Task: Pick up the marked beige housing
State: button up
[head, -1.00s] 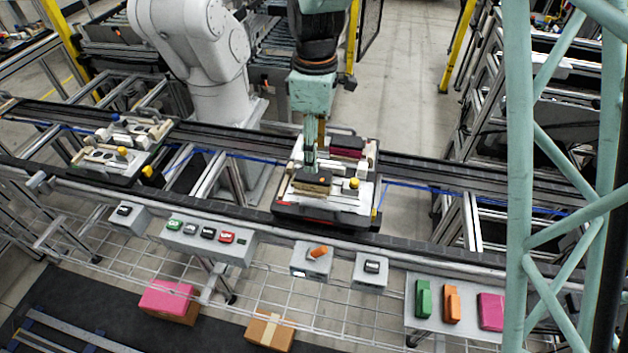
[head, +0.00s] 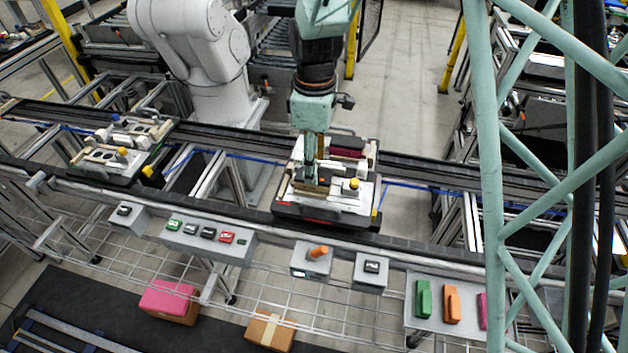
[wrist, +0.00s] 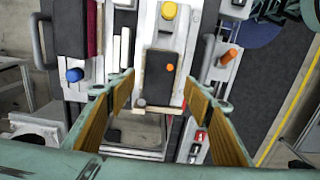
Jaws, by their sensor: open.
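The marked beige housing (wrist: 150,80) shows in the wrist view as a beige block with a dark top and an orange dot. It lies on the pallet fixture (head: 340,204) on the conveyor. In the head view, my gripper (head: 314,178) is over the housing (head: 325,186) and hides part of it. In the wrist view, my gripper (wrist: 162,92) is open, with one finger to each side of the housing. Gaps show between the fingers and the housing. A yellow knob (head: 354,184) stands on the fixture to its right.
A maroon block (head: 347,143) lies behind on the same fixture. Another fixture (head: 108,157) with a yellow knob is at the left on the conveyor.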

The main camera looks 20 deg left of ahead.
aim_at(324, 177)
jog(key=shift+a+f, duration=0.1)
jog(key=shift+f, duration=2.3)
jog(key=c, duration=1)
